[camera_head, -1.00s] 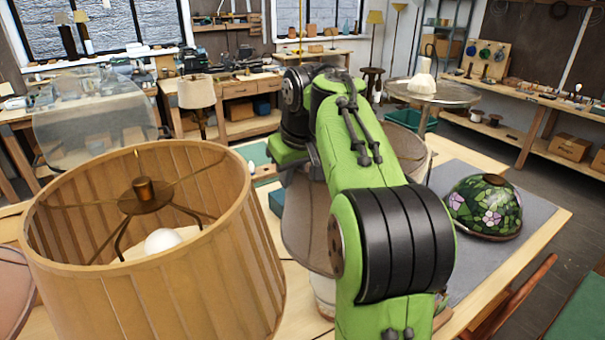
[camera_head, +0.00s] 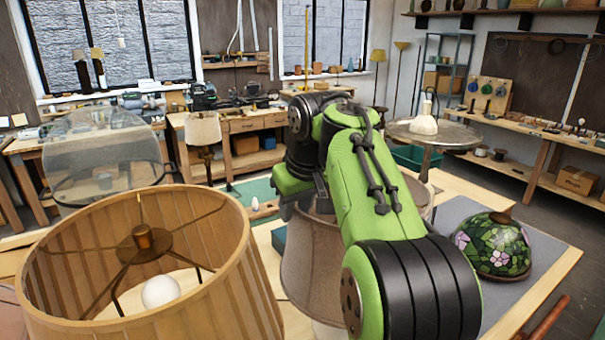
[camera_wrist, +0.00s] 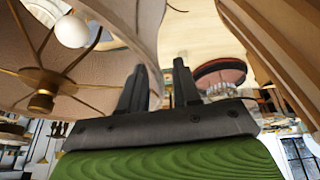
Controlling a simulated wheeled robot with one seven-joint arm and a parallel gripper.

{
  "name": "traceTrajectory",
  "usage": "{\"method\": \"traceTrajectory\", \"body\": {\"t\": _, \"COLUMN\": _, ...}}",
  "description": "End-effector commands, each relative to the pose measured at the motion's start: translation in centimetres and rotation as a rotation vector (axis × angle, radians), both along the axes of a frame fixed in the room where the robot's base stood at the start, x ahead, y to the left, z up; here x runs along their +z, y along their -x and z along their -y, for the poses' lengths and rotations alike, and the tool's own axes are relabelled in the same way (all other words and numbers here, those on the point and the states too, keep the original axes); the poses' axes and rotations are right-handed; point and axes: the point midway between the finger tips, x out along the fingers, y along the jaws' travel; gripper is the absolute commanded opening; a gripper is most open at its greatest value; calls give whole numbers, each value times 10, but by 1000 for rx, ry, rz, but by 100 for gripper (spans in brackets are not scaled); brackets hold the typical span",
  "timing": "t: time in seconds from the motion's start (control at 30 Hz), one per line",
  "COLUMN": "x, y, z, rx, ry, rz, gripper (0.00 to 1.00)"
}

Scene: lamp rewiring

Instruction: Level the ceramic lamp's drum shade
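The beige drum shade (camera_head: 308,262) stands behind my arm in the head view. A little white (camera_head: 330,331) shows below it, perhaps the ceramic body. My arm covers much of the shade, so I cannot judge its tilt there. In the wrist view a pale shade (camera_wrist: 118,22) fills the upper left, with a brass fitting, spokes and a white bulb (camera_wrist: 72,31). My gripper (camera_wrist: 163,68) has its fingers apart, with the shade's wall edge seeming to run between them. I cannot tell whether they touch it. The head view hides my gripper.
A large pleated shade (camera_head: 150,300) with a bulb stands close at front left. It seems to show at the right of the wrist view (camera_wrist: 262,40). A stained-glass shade (camera_head: 492,246) rests on the grey mat (camera_head: 545,250) at right. Other lamps and benches stand behind.

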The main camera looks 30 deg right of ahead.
Motion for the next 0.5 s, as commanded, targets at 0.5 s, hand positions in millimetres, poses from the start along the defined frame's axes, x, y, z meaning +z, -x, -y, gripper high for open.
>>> {"method": "traceTrajectory", "body": {"t": 0.5, "x": 107, "y": 43, "z": -4, "rx": -1, "ry": 1, "rz": 4, "gripper": 32}}
